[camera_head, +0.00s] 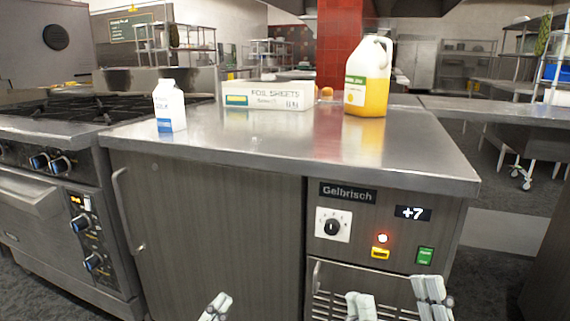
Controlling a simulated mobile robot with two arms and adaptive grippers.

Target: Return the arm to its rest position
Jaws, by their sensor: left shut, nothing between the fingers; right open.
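My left gripper (217,305) shows at the bottom edge, left of centre, with its light grey fingers together and nothing between them. My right gripper (393,292) is at the bottom right of centre, in front of the fridge counter's lower panel. Its two fingers are spread apart and it is empty. Both arms behind the fingers are out of the picture.
A steel counter (250,148) with a fridge front stands ahead. It holds a small milk bottle (170,106), a foil sheets box (268,96) and a yellow jug (367,78). A gas stove (70,125) adjoins on the left. Open floor (500,260) lies right.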

